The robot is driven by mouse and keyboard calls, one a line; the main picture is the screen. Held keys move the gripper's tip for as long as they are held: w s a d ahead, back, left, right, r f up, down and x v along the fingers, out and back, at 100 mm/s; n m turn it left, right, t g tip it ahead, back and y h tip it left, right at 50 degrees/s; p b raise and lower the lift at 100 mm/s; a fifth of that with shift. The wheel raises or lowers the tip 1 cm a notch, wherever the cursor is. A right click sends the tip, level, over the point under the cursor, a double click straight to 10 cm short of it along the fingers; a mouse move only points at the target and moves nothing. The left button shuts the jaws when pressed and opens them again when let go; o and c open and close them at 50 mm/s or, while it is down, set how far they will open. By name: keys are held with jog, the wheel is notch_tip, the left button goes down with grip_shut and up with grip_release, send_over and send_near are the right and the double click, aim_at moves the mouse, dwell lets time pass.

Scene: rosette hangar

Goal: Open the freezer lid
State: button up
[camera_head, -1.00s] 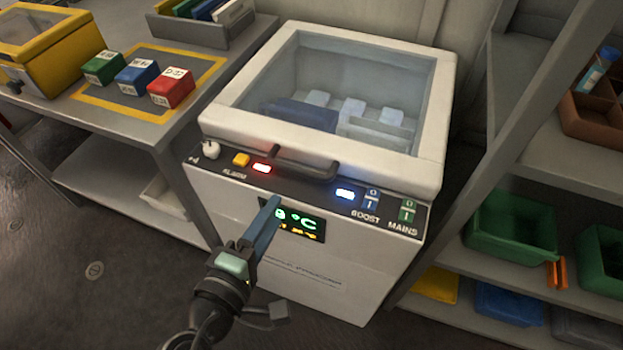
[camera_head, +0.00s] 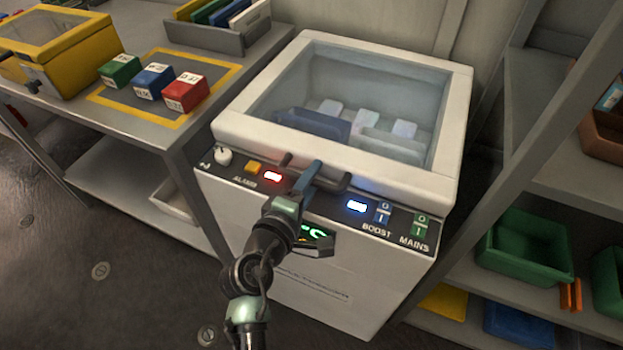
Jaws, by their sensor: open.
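The white chest freezer (camera_head: 290,250) stands in the middle of the view. Its lid (camera_head: 440,190) has a clear window and lies shut on top. A dark bar handle (camera_head: 338,184) runs along the lid's front edge. My gripper (camera_head: 312,172) is open at the handle, with its blue-grey finger over the handle's left-middle part. I cannot tell whether the fingers touch the handle. Pale and dark blue items show through the window.
The front panel carries a white knob (camera_head: 223,156), a lit red button (camera_head: 273,176), a lit blue button (camera_head: 357,206) and a green mains switch (camera_head: 420,226). A workbench (camera_head: 150,118) stands close on the left. A shelf rack (camera_head: 540,190) with bins stands close on the right.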

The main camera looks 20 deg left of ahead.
grip_shut()
dwell(1.4)
